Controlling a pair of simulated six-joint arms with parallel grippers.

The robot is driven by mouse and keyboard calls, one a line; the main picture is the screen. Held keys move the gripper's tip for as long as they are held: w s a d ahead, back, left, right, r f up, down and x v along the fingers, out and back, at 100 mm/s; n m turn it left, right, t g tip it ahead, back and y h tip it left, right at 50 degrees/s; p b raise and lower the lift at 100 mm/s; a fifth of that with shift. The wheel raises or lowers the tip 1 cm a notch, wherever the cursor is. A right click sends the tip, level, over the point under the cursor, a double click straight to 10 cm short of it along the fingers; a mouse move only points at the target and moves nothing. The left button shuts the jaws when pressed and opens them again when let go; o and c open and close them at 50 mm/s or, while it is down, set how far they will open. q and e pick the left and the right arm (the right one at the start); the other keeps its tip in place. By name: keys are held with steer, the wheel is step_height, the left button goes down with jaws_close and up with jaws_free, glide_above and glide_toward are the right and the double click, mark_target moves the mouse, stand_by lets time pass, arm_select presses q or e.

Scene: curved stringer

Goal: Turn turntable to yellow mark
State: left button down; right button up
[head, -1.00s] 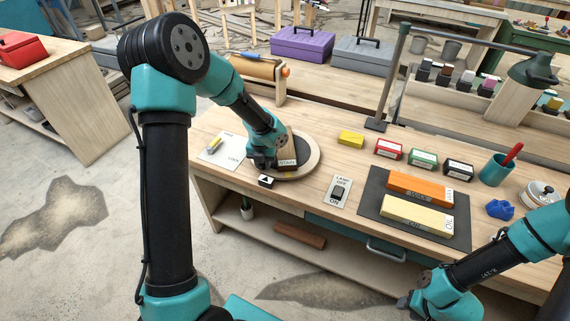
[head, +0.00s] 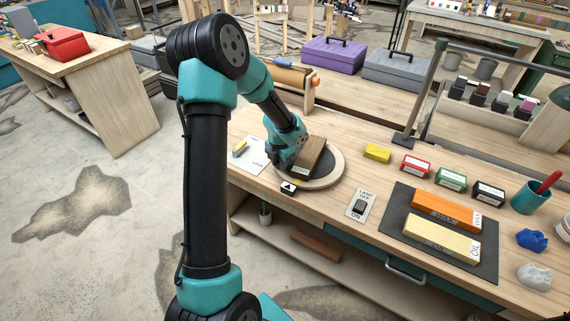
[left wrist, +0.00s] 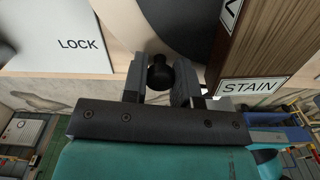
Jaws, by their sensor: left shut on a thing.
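The turntable is a round wooden disc (head: 338,169) with a dark centre, set at the left end of the bench. A brown wooden block (head: 313,152) with a STAIN label stands on it; both also show in the left wrist view, block (left wrist: 262,40) and dark centre (left wrist: 185,20). My left gripper (head: 282,167) is at the turntable's left edge. In the left wrist view its fingers are closed around a small black knob (left wrist: 159,72) beside the block. I cannot make out a yellow mark on the turntable. My right gripper is out of view.
A black pointer tile (head: 289,187) with a white triangle sits at the turntable's front. The LOCK card (head: 252,157) lies left. A lamp switch (head: 360,205), a yellow block (head: 377,153) and a dark mat (head: 487,259) with orange and cream bars are to the right.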

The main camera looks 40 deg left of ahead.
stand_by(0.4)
arm_select(q)
steer(key=c, duration=0.9)
jaws_free()
steer(key=shift+r, duration=3.75)
